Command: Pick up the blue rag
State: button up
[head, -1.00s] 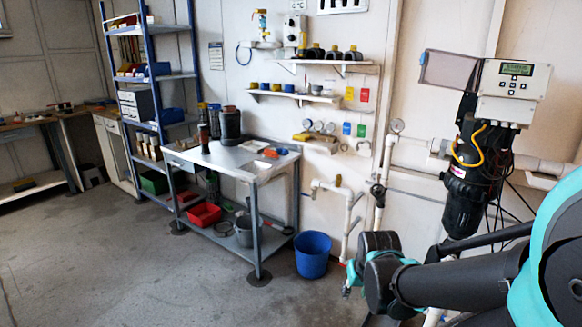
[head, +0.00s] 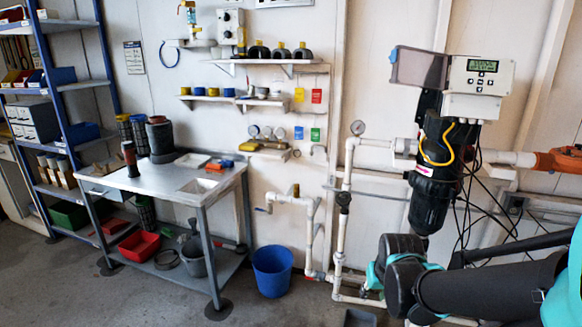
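I cannot make out a blue rag for certain. A small blue item (head: 226,163) lies at the back right of the grey workbench (head: 150,182), next to an orange item; it is too small to tell whether it is cloth. My arm shows at the lower right in the head view, but no gripper fingers can be seen.
A blue bucket (head: 272,272) stands on the floor right of the bench. White pipes (head: 345,215) and a black reactor cylinder (head: 433,180) are near my arm. Floor in front is clear.

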aim_at(227, 164)
jog(key=i+j+z, duration=0.1)
jog(key=j, duration=0.25)
jog(key=i+j, duration=0.2)
jog(key=j, duration=0.15)
jog(key=i+j+z, duration=0.15)
jog(key=j, duration=0.2)
jog(key=i+j, duration=0.1)
jog(key=j, duration=0.3)
jog(key=i+j+z, duration=0.15)
jog(key=j, duration=0.25)
jog(key=i+j+z, duration=0.1)
jog(key=j, duration=0.25)
